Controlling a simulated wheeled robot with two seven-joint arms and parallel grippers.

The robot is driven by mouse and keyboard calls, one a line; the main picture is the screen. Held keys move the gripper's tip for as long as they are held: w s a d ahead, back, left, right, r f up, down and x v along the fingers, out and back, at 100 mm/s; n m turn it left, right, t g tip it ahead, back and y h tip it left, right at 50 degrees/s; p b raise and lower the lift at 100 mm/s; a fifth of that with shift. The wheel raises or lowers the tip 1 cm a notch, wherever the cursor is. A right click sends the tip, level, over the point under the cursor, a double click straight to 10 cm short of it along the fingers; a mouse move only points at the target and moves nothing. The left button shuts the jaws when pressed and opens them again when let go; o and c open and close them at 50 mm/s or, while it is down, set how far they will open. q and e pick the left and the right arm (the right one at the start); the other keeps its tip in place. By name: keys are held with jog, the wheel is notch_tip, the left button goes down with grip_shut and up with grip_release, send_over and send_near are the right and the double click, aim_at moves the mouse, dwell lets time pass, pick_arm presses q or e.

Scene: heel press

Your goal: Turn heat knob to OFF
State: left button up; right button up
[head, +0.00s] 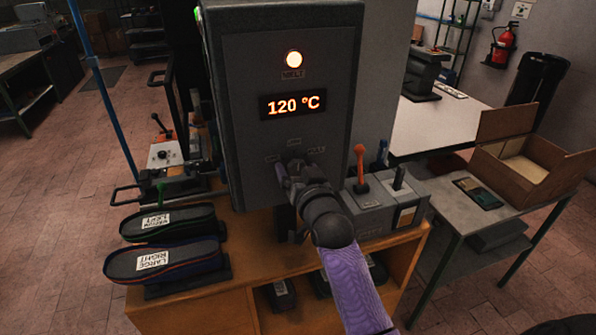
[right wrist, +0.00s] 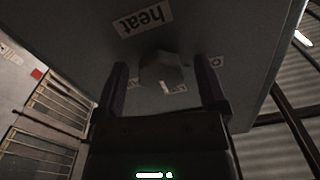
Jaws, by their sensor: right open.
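The heat knob shows in the right wrist view (right wrist: 161,70) as a dark faceted knob on the grey machine's front panel, below a "heat" label (right wrist: 143,20). Small labels sit around it, partly covered by my fingers. My right gripper (right wrist: 162,88) is open, one finger on each side of the knob; I cannot tell whether they touch it. In the head view my right gripper (head: 289,172) is at the panel and hides the knob. The machine (head: 245,130) shows a display (head: 293,104) reading 120 °C and a lit lamp (head: 294,59) labelled MELT. My left gripper is not in view.
An orange-handled lever (head: 360,165) stands right of my right gripper, on a grey unit. Two shoe forms (head: 165,260) labelled left and right lie on the bench at left. A side table with an open cardboard box (head: 530,165) is at right.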

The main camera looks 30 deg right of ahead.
grip_shut()
dwell(0.3)
jog(key=shift+r+n+p, duration=0.1)
jog(key=shift+n+p, duration=0.55)
jog(key=shift+n, duration=0.35)
jog(key=n+p, duration=0.1)
jog(key=n, duration=0.1)
jog(key=shift+n, duration=0.3)
jog(key=n+p, duration=0.1)
jog(key=n, duration=0.2)
jog(key=shift+n+p, duration=0.35)
jog(key=shift+n, duration=1.25)
